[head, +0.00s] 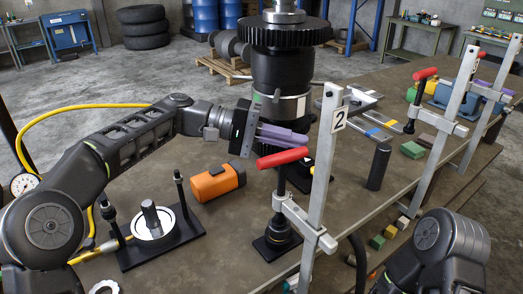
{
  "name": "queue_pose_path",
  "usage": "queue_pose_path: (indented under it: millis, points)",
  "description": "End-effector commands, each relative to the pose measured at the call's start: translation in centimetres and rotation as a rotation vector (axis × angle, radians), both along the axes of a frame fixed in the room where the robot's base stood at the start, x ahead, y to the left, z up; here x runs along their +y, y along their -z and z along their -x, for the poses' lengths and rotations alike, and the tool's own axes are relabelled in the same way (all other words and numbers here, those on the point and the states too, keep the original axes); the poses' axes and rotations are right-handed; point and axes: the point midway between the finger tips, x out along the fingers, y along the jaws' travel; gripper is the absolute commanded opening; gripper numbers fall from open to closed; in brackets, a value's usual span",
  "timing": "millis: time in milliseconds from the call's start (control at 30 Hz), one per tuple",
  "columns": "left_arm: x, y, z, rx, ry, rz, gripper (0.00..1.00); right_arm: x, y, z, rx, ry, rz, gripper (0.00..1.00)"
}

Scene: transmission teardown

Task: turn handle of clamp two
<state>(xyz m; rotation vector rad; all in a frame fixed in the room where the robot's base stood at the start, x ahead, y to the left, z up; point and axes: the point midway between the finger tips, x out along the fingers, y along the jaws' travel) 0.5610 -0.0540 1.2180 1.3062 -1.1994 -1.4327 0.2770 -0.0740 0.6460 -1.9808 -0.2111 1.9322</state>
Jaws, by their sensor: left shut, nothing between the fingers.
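Clamp two (313,200) is a grey bar clamp with a white "2" label, standing upright at the front edge of the workbench. Its red handle (282,158) points to the left, roughly level, and its foot rests on a black pad on the bench. My left gripper (300,138) is shut and empty, just above the red handle. I cannot tell whether the fingers touch the handle. Behind the gripper stands the tall black transmission (280,70) with a toothed ring on top. My right arm shows at the lower right, but its gripper is out of view.
A black cylinder (378,167) stands to the right. Other clamps with red handles (426,73) line the right edge.

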Motion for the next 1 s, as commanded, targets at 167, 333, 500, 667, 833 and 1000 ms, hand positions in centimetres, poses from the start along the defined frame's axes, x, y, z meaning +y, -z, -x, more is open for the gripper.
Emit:
queue_pose_path:
  millis: [167, 333, 500, 667, 833, 1000]
  points:
    - [1.6, -0.2, -0.3, -0.001, -0.002, 0.0, 0.0, 0.0, 0.4, 0.0, -0.001, 0.0, -0.001, 0.42]
    - [4.5, -1.0, -0.6, 0.001, -0.004, 0.001, 0.0, 0.0, 0.0, 0.0, -0.001, -0.001, -0.001, 0.42]
    - [6.4, -1.5, -0.9, 0.004, -0.001, 0.002, 0.0, 0.0, -1.1, 0.1, 0.003, 0.0, 0.002, 0.42]
    - [7.4, -1.5, -0.9, 0.003, -0.002, 0.0, 0.0, -0.1, -1.4, 0.2, 0.005, 0.001, 0.003, 0.42]
    - [7.5, -1.5, -0.9, 0.001, -0.001, 0.0, 0.0, -0.1, -1.4, 0.2, 0.006, 0.002, 0.004, 0.42]
    - [7.5, -1.4, -0.9, 0.001, -0.001, 0.0, 0.0, -0.1, -1.3, 0.2, 0.006, 0.002, 0.004, 0.42]
